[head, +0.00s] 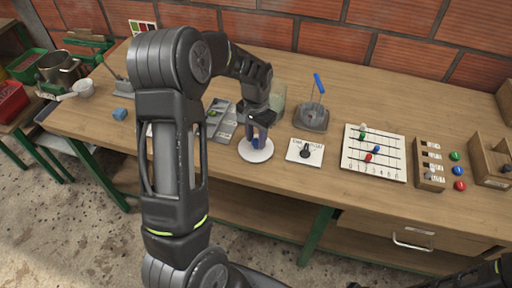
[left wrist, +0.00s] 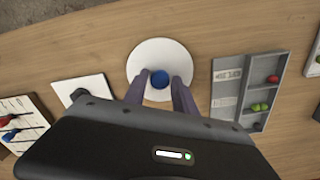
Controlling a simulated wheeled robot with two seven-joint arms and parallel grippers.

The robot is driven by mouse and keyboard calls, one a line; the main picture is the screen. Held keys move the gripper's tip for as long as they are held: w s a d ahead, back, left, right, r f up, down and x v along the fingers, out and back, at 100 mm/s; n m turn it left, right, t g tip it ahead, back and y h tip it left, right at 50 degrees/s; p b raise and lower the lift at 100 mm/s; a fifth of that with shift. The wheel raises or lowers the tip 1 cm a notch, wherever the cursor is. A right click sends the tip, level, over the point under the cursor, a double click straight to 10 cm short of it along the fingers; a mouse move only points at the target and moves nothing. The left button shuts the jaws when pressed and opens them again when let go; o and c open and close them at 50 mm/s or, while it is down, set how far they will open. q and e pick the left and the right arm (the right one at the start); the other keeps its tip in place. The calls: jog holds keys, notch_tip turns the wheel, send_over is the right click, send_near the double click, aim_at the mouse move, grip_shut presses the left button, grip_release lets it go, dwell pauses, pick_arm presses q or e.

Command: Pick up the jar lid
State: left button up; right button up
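The jar lid is a white disc (head: 256,152) with a blue knob, lying on the wooden bench. In the left wrist view the disc (left wrist: 160,52) lies flat and the blue knob (left wrist: 160,79) shows between my fingers. My left gripper (head: 259,138) points down over the lid. It also shows in the left wrist view (left wrist: 160,84), with its two fingers apart on either side of the knob and a small gap visible. Whether the fingertips touch the disc cannot be told. My right gripper is not clearly in view; only dark arm parts show at the lower right.
A translucent container (head: 278,97) stands partly hidden behind my left gripper. A compartment tray (left wrist: 245,90), a white card with a dark knob (head: 305,151), a grey stand with a blue-handled tool (head: 312,117) and a peg board (head: 374,153) surround the lid. Bare bench lies behind them.

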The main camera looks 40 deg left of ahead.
aim_at(256, 141)
pick_arm(q)
grip_shut()
jog(key=shift+r, duration=0.1)
dwell(0.6)
notch_tip(256, 141, up, 10)
jog(key=b, duration=0.1)
